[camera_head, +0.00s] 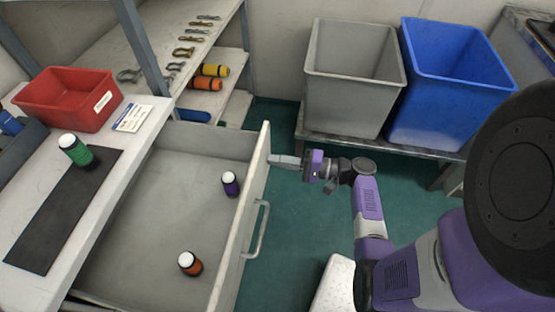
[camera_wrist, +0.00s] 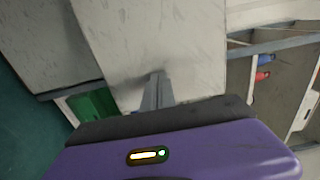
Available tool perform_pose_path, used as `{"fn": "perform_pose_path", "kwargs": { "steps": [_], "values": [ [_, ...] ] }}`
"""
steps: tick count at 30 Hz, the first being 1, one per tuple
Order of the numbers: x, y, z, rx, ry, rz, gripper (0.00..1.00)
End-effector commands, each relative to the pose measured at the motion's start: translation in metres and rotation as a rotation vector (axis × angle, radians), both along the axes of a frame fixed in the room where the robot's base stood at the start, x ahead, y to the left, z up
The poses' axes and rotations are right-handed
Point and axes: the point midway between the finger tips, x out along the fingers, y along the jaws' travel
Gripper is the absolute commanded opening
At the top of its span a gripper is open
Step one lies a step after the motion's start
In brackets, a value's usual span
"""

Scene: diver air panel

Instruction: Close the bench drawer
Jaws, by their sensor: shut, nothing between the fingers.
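The bench drawer (camera_head: 170,210) is pulled out from under the bench top in the head view. Its front panel (camera_head: 252,200) faces right and carries a bar handle (camera_head: 259,230).
On the bench are a red bin (camera_head: 68,100), a green bottle (camera_head: 75,150) on a black mat (camera_head: 60,215), and a label card (camera_head: 132,118). A grey bin (camera_head: 350,95) and a blue bin (camera_head: 450,90) stand on a low bench behind. Green floor lies right of the drawer.

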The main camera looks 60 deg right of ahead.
Motion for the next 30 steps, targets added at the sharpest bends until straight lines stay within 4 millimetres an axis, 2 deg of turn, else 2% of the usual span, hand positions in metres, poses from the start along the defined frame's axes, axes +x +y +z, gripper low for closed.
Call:
{"fn": "perform_pose_path", "kwargs": {
  "steps": [8,14,20,30],
  "values": [
    [0.000,0.000,0.000,0.000,0.000,0.000,0.00],
    [0.009,0.002,0.000,0.000,0.000,0.001,0.00],
    [0.033,0.009,-0.001,-0.001,0.000,0.004,0.00],
    [0.094,0.027,-0.002,-0.001,-0.001,0.006,0.00]
  ]
}}
